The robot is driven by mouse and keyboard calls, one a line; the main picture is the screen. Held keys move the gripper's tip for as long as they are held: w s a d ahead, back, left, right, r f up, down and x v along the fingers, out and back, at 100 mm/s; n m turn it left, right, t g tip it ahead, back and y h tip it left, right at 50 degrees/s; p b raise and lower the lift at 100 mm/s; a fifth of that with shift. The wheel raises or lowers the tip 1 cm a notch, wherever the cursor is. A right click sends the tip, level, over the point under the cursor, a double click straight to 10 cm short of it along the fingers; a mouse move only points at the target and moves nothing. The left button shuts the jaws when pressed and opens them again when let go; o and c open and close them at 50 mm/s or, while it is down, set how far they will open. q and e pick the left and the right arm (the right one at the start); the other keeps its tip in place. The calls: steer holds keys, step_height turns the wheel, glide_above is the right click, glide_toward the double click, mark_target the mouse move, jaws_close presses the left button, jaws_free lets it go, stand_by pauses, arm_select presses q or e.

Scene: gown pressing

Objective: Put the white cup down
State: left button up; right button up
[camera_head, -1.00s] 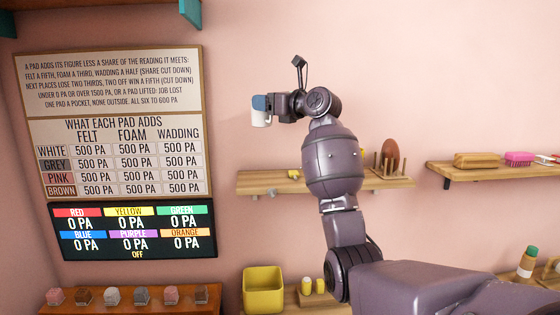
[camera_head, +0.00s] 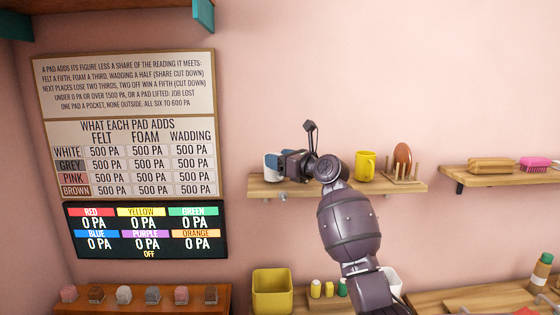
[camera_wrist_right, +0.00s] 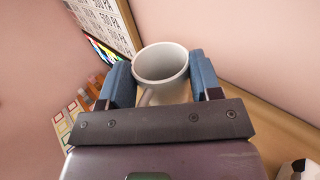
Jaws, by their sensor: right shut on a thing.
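The white cup (camera_wrist_right: 163,66) is upright between the two blue fingers of my right gripper (camera_wrist_right: 160,82), which is shut on it. Its handle points back toward the palm in the wrist view. In the head view the white cup (camera_head: 271,166) is mostly behind my right gripper (camera_head: 281,165), at the left end of the wooden wall shelf (camera_head: 300,189). The cup's bottom is about level with the shelf top; I cannot tell whether it touches. My left gripper is not in view.
On the same shelf stand a yellow mug (camera_head: 365,166) and a peg rack (camera_head: 402,175) with a brown oval item, right of my arm. Another shelf (camera_head: 500,177) with brushes is further right. Below are a yellow bin (camera_head: 272,292) and a board (camera_head: 140,229) on the left wall.

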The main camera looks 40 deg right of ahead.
steer(key=shift+f, duration=0.2)
steer(key=shift+f, duration=0.15)
steer(key=o, duration=1)
arm_select(q)
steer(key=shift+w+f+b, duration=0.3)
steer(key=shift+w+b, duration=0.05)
steer(key=shift+b, duration=0.6)
arm_select(e)
steer(key=v, duration=1.2)
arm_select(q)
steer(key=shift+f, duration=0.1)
